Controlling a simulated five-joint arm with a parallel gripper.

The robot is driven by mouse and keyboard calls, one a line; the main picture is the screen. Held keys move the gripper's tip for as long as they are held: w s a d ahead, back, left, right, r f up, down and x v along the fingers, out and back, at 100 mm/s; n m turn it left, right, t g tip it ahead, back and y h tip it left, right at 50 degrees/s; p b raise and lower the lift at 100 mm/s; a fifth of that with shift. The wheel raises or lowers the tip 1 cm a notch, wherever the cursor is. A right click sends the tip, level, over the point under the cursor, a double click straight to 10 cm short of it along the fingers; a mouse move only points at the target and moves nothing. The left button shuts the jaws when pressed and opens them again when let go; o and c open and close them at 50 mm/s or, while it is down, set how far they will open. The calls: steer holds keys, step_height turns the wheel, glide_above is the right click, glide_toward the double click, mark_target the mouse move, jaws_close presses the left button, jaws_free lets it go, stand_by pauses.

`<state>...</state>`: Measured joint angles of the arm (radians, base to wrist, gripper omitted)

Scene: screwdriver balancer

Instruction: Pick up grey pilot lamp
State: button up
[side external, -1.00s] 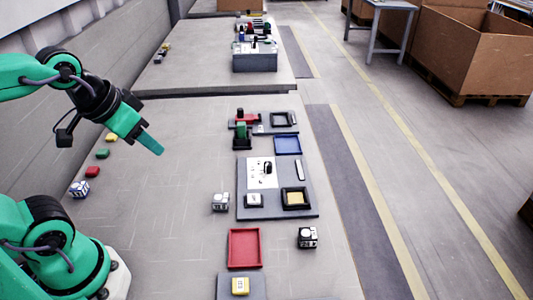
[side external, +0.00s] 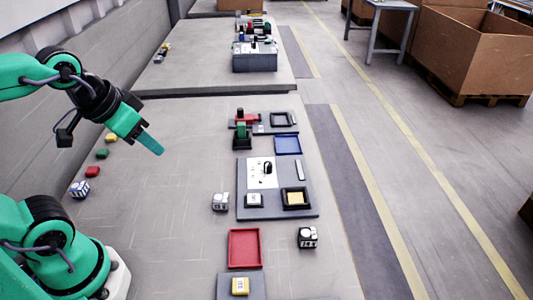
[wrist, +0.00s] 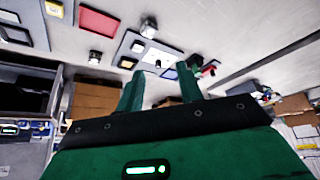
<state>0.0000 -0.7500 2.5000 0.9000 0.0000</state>
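My gripper (side external: 151,144) hangs high over the left part of the table in the side external view, well away from the small parts. In the wrist view its two green fingers (wrist: 160,74) are spread apart with nothing between them. I cannot tell for sure which part is the grey pilot lamp. Small grey-and-white blocks stand at the left of the grey board (side external: 220,202), near its front right (side external: 307,237) and on the far left of the table (side external: 80,189). A grey-white piece (side external: 254,200) sits on the board.
The grey board (side external: 280,212) also carries a white plate (side external: 262,172) and a yellow-filled black tray (side external: 296,197). A red tray (side external: 244,248), a yellow block (side external: 240,286) and a blue tray (side external: 287,145) lie around it. Red and green blocks (side external: 92,171) lie left. The table's middle left is clear.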

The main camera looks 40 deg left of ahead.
steer(key=shift+o, duration=0.2)
steer(key=o, duration=0.5)
steer(key=shift+w, duration=0.1)
